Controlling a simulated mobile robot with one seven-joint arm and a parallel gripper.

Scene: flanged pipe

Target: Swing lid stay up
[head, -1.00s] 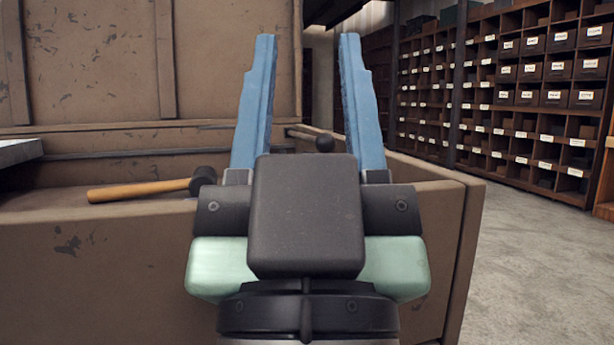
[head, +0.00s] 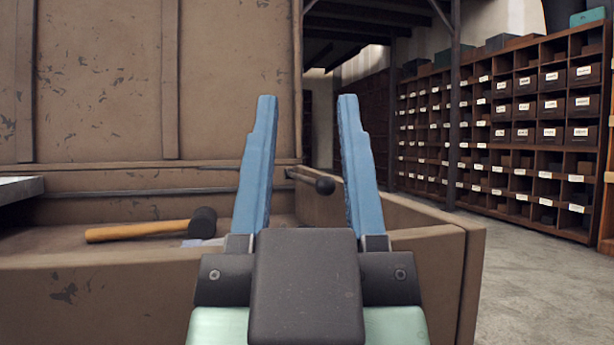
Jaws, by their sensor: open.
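The lid stay (head: 304,178) is a thin dark rod with a black ball knob (head: 325,186) at its near end. It lies low near the right inner side of the brown chest (head: 120,290). The raised lid (head: 110,80) stands upright at the back. My gripper (head: 307,100) has two blue fingers, wide apart, pointing up in the picture. In the picture the knob shows between the fingers, nearer the right one, with nothing gripped. How far the knob is beyond the fingers I cannot tell.
A mallet (head: 140,231) with a wooden handle and black head lies in the chest at left. A grey-topped surface (head: 20,188) juts in at the left edge. Shelves of labelled boxes (head: 500,130) stand at the right, with open concrete floor (head: 530,280) before them.

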